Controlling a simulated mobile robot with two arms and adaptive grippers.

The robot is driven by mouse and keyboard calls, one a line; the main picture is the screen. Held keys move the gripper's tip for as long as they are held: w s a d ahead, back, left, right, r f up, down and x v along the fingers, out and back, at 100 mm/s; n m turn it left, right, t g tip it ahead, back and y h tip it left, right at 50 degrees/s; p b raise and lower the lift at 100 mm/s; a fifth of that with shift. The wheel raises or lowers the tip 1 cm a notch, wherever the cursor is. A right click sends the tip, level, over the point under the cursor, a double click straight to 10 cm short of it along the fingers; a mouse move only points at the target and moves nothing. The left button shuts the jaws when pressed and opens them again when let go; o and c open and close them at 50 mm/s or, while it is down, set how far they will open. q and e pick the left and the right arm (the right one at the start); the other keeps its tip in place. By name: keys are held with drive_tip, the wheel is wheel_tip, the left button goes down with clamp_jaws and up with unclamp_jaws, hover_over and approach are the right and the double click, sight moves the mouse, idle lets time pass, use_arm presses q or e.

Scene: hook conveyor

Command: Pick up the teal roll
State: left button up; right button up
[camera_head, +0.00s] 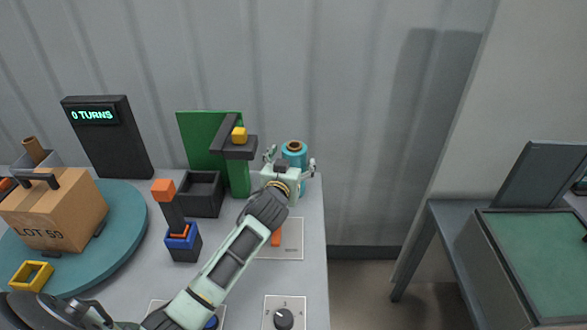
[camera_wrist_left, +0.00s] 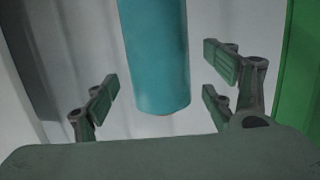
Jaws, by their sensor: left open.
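The teal roll (camera_head: 294,153) stands upright near the back right corner of the table, with a brown core showing at its top. In the left wrist view the teal roll (camera_wrist_left: 156,60) hangs down from the top edge of the picture, between and beyond the fingers. My left gripper (camera_head: 290,163) is at the roll, its fingers spread to either side. In the left wrist view my left gripper (camera_wrist_left: 160,98) is open, with a gap between each finger and the roll. The roll's lower part is hidden behind the gripper in the head view. My right gripper is not in view.
A green panel and post (camera_head: 237,175) with a dark arm and yellow block stand just left of the gripper. A black bin (camera_head: 203,193), an orange-topped lever (camera_head: 165,190) and a turntable (camera_head: 130,240) bearing a cardboard box (camera_head: 55,212) lie further left. A knob panel (camera_head: 284,312) is in front.

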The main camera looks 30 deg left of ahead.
use_arm(q)
drive_tip(key=shift+x, duration=1.05)
drive_tip(key=shift+w, duration=0.35)
drive_tip(key=shift+a+f, duration=0.1)
drive_tip(key=shift+c, duration=0.6)
drive_tip(key=c, duration=1.7)
drive_tip(key=shift+c, duration=0.4)
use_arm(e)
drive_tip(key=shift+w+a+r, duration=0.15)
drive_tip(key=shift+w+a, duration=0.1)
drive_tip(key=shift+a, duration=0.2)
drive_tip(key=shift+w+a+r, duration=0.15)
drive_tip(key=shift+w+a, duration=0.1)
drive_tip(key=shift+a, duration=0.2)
use_arm(q)
drive_tip(key=shift+r, duration=0.2)
